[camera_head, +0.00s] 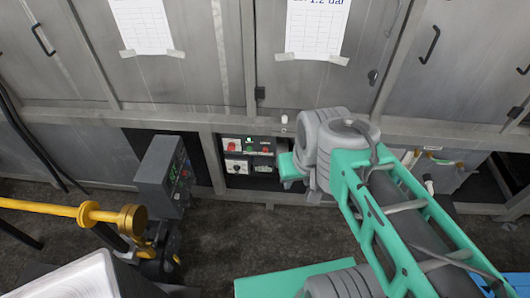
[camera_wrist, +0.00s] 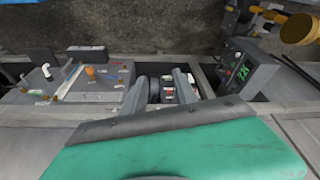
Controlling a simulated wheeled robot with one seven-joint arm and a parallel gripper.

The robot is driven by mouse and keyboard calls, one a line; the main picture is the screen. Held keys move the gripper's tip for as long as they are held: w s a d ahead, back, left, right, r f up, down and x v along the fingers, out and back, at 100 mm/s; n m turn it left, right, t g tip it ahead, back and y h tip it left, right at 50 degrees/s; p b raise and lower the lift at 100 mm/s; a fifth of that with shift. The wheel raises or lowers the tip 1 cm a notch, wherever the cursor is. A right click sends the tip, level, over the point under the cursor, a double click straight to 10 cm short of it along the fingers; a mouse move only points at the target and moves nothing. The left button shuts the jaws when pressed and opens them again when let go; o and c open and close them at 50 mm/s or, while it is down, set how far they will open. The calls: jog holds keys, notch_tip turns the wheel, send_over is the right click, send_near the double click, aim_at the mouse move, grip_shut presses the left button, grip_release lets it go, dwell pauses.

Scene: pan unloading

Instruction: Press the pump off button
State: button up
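The control panel (camera_head: 249,156) is set in a dark recess under the steel cabinets in the head view, with green and red buttons and a white dial area. I cannot read which button is pump off. In the wrist view part of the panel (camera_wrist: 168,92) shows between my fingers, mostly hidden. My gripper (camera_wrist: 167,78) has its two grey fingers apart, with nothing held between them. It points at the panel; whether it touches a button is hidden. In the head view my arm's grey joint and green link stand just right of the panel and hide the fingers.
A yellow pipe (camera_head: 75,211) is at the lower left. A grey fixture with small valves (camera_wrist: 75,83) lies left in the wrist view.

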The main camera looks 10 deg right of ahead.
grip_shut()
dwell(1.5)
